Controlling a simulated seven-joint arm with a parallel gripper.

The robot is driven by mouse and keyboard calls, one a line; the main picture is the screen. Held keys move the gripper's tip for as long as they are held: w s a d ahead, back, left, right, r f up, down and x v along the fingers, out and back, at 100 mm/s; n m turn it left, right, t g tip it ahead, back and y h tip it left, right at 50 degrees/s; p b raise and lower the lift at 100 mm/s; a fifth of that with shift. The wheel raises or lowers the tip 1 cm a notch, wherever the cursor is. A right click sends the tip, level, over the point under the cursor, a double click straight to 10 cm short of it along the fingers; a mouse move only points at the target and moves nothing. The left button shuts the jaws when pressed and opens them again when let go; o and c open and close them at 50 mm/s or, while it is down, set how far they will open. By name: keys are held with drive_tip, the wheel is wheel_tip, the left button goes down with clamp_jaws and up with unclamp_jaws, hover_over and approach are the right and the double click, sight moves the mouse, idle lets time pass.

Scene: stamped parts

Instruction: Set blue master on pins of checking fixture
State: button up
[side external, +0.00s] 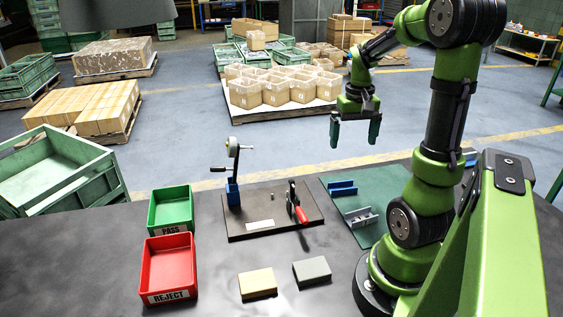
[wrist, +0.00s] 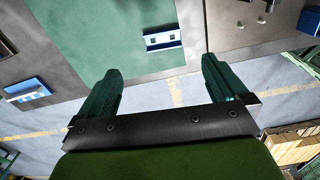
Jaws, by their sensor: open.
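The blue master (side external: 343,187) lies on the green mat (side external: 378,234), near its far edge. In the wrist view the blue part (wrist: 165,39) shows above and between my fingertips. The checking fixture (side external: 250,232) is a dark plate left of the mat, with a small pin (side external: 272,195), a dial-gauge post (side external: 234,180) and a red-handled clamp (side external: 300,213). Part of the fixture plate (wrist: 222,30) shows at the wrist view's upper right. My gripper (side external: 355,145) is open and empty, raised over the table's far side, apart from the master.
A grey stamped part (side external: 361,217) lies nearer on the mat. A green PASS bin (side external: 170,229) and a red REJECT bin (side external: 169,296) stand left. A tan block (side external: 257,283) and grey block (side external: 311,270) lie in front. Another blue item (wrist: 28,91) lies beyond the mat.

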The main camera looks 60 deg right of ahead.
sight(345, 189)
wheel_tip(345, 189, down, 16)
drive_tip(key=shift+f, duration=0.25)
drive_tip(key=shift+w, duration=0.1)
drive_tip(key=c, duration=1)
drive_tip(key=shift+r, duration=0.1)
wheel_tip(345, 189, up, 9)
drive_tip(key=shift+n, duration=0.5)
drive_tip(key=shift+w+a+r, duration=0.1)
drive_tip(key=shift+w+a, duration=2)
drive_tip(key=shift+w, duration=0.2)
drive_tip(key=shift+w+a+r, duration=0.1)
drive_tip(key=shift+w+a, duration=1.95)
drive_tip(key=shift+w, duration=0.3)
drive_tip(key=shift+w+a+r, duration=0.1)
drive_tip(key=shift+w+a, duration=2)
drive_tip(key=shift+w, duration=0.2)
